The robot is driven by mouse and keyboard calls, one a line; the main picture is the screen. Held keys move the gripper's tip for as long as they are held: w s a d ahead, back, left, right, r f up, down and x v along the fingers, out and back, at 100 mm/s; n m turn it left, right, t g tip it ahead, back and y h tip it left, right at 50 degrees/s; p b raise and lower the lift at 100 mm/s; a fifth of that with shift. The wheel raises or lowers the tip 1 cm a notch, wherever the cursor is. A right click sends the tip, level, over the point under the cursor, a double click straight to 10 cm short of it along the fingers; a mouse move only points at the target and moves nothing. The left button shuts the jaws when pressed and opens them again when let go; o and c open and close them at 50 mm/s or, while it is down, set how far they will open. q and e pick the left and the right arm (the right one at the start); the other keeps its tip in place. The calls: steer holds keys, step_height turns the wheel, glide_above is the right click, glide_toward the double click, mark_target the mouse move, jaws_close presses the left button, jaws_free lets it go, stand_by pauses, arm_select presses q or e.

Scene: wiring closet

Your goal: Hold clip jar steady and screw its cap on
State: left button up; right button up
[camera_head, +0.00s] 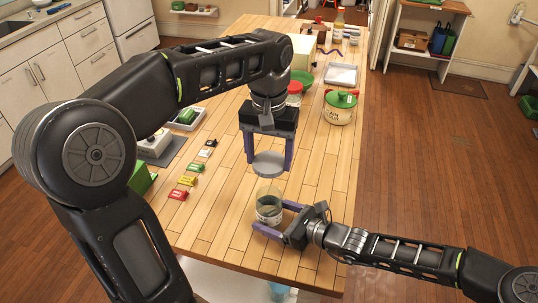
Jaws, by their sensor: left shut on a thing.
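The clip jar (269,207) is a clear glass jar with dark contents, standing upright near the front of the wooden table. Its top is uncapped. The grey round cap (269,163) is held level above the jar, with a gap between them. My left gripper (269,166) comes down from above and is shut on the cap, one purple finger on each side. My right gripper (268,215) reaches in low from the right, its fingers on the near and far sides of the jar. The far fingertip is hidden behind the jar, and I cannot tell whether the fingers press on it.
Red, yellow, green, white and dark small items (187,181) lie in a row left of the jar. A cream pot with a green lid (339,107) and a grey tray (341,74) stand farther back. The table (325,185) is clear right of the jar.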

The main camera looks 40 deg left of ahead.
mark_target(269, 209)
steer(key=shift+c, duration=0.2)
steer(key=c, duration=1.4)
arm_select(q)
steer(key=shift+f, duration=0.15)
arm_select(e)
steer(key=shift+c, duration=0.2)
arm_select(q)
steer(key=shift+f+n, duration=1.7)
steer(key=shift+f, duration=0.45)
steer(key=shift+f, duration=0.15)
steer(key=shift+f, duration=2.25)
steer(key=shift+f, duration=0.35)
